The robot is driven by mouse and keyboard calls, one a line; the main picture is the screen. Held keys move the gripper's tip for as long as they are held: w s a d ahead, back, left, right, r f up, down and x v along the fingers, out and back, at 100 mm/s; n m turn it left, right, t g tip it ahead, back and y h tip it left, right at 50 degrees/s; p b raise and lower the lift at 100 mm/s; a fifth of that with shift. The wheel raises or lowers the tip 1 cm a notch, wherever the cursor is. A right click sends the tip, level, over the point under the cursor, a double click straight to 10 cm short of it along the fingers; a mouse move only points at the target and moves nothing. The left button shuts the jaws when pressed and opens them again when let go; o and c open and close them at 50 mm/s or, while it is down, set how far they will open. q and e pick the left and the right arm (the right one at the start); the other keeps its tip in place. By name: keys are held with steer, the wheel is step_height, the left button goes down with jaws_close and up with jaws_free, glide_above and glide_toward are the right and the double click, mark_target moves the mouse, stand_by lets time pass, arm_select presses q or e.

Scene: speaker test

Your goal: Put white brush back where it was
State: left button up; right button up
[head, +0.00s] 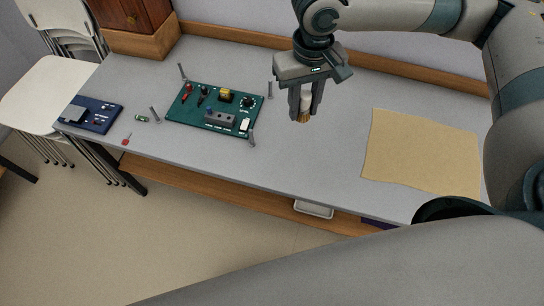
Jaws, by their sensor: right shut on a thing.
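My right gripper (306,112) hangs over the grey bench, pointing down. Its two fingers are shut on the white brush (306,101), which hangs upright with its tan bristles at the bottom. The brush is to the right of the green circuit board and left of the tan sheet. I cannot tell whether the bristles touch the bench top. The fingers hide part of the brush's sides. My left gripper is not in view.
A green circuit board (188,113) stands among several grey posts. A blue meter (92,114), a small green part (142,118) and a red-headed item (126,140) lie at left. A tan sheet (421,152) lies at right. The bench (300,165) is clear between board and sheet.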

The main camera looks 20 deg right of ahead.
steer(key=n, duration=0.1)
steer(key=f+n, duration=0.1)
steer(key=a+n, duration=0.1)
steer(key=shift+s+f, duration=0.25)
steer(key=shift+f, duration=0.05)
steer(key=a+f+n, duration=0.1)
steer(key=n, duration=0.3)
steer(key=s+a+f+n, duration=0.1)
steer(key=f+n, duration=0.1)
steer(key=n, duration=0.2)
steer(key=a+f+n, duration=0.1)
steer(key=f+n, duration=0.1)
steer(key=n, duration=0.2)
steer(key=shift+s+a+f+n, duration=0.15)
steer(key=shift+s+a+n, duration=0.15)
steer(key=shift+s+n, duration=0.1)
steer(key=s+a+f+n, duration=0.1)
steer(key=f+n, duration=0.1)
steer(key=n, duration=0.3)
steer(key=s+a+f+n, duration=0.1)
steer(key=a+f+n, duration=0.1)
steer(key=n, duration=0.4)
steer(key=s+a+f+n, duration=0.2)
steer(key=n, duration=0.4)
steer(key=shift+a, duration=0.2)
